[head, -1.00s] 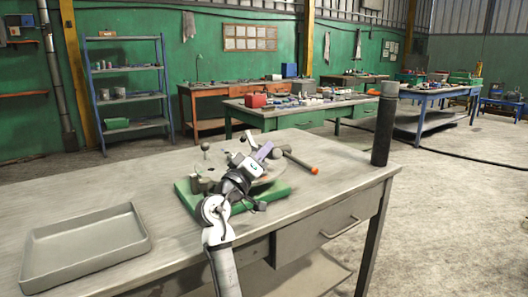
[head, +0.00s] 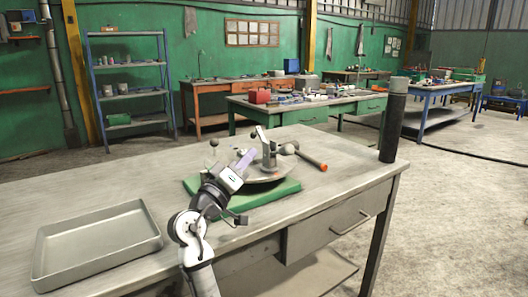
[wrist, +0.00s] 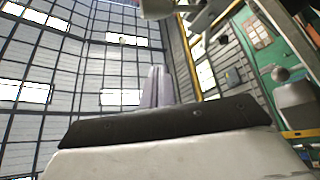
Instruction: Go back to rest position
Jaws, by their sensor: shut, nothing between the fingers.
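My gripper (head: 246,159) shows in the head view as pale purple fingers, shut and empty, just left of and in front of a grey metal fixture. In the wrist view the shut fingers (wrist: 157,86) point up past the dark wrist edge. The fixture has an upright post (head: 268,150) with a slanted arm at its top, on a round dark plate. It stands on a green base (head: 278,193) on the workbench. My forearm hides the left front part of the base. Whether the fingertips touch the fixture cannot be told.
A grey empty tray (head: 97,278) lies on the workbench (head: 110,197) at left. A mallet with an orange-tipped handle (head: 312,160) lies right of the fixture. A tall black cylinder (head: 393,125) stands at the bench's right end. The bench between tray and base is clear.

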